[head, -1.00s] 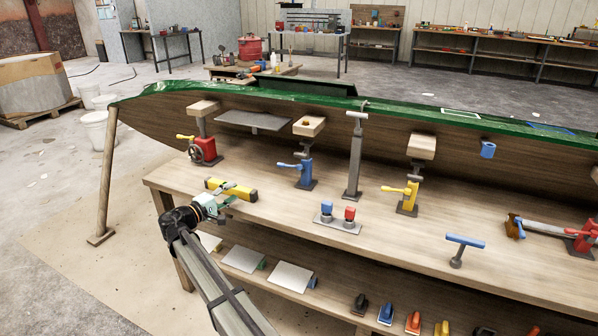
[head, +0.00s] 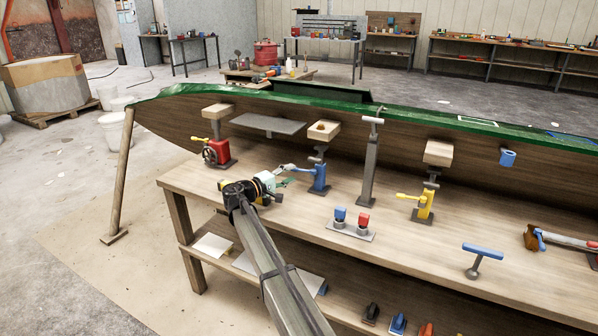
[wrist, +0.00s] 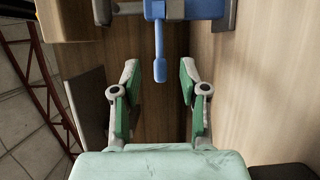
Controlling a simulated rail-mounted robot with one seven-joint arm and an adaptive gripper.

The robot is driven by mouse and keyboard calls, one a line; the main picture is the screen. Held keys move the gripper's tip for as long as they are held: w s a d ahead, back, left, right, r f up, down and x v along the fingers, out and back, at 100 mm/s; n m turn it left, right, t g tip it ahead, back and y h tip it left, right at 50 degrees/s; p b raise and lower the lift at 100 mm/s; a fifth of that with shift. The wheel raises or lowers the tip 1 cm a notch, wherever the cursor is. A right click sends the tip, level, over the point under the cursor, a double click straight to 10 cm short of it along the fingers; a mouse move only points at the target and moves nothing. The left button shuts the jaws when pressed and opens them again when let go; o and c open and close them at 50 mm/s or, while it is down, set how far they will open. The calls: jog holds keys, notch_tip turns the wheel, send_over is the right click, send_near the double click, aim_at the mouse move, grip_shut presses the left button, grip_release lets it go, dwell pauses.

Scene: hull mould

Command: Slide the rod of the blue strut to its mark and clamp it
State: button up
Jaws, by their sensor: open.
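The blue strut (head: 319,178) stands upright on the bench, with a short grey rod (head: 321,152) above its blue body and a wooden pad (head: 323,131) on top. Its blue lever (head: 288,168) points left, towards my gripper (head: 286,181). In the wrist view my gripper (wrist: 159,76) is open, with green-padded fingers on both sides. The blue lever (wrist: 159,68) hangs down from the strut's body (wrist: 186,8), its end between the fingertips, apart from both. I cannot make out the rod's mark.
A red strut (head: 218,152) stands to the left, a grey post (head: 369,165) and a yellow strut (head: 424,205) to the right. A plate with blue and red knobs (head: 350,231) lies in front. The hull (head: 400,134) overhangs the bench (head: 410,262).

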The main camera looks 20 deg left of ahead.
aim_at(297, 171)
jog(key=shift+x, duration=2.55)
grip_shut()
